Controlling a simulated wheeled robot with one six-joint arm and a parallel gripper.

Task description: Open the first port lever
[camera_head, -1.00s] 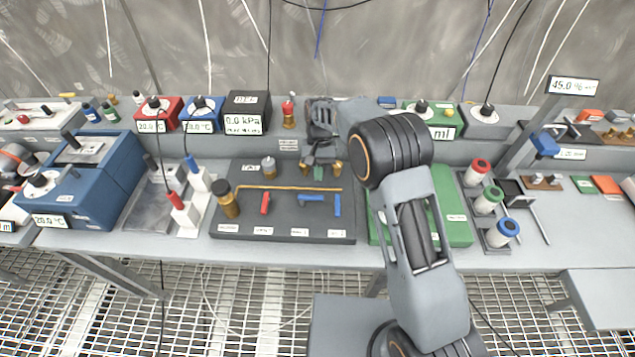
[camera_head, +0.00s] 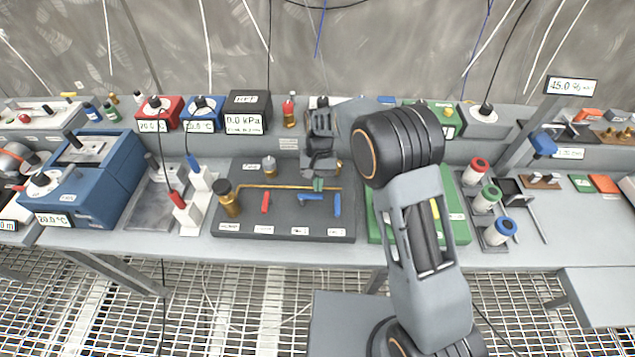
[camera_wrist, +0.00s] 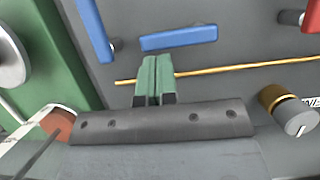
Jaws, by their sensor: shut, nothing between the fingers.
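The dark panel (camera_head: 285,222) on the bench carries a red lever (camera_head: 265,202) and two blue levers. The middle blue lever (camera_head: 310,196) lies crosswise, roughly along the brass pipe (camera_head: 262,187); the right blue lever (camera_head: 337,205) points toward the panel's front edge. Their labels are too small to read. In the wrist view the middle blue lever (camera_wrist: 178,38) lies just beyond my gripper's green fingertips (camera_wrist: 155,78), and the other blue lever (camera_wrist: 96,30) is at upper left. My gripper (camera_head: 318,185) is shut and empty, over the pipe; I cannot tell whether it touches the lever.
A brass-and-black knob (camera_head: 227,199) stands at the panel's left, with a smaller grey-topped one (camera_head: 269,166) behind. A green case (camera_head: 455,205) is close on the right, partly behind my arm.

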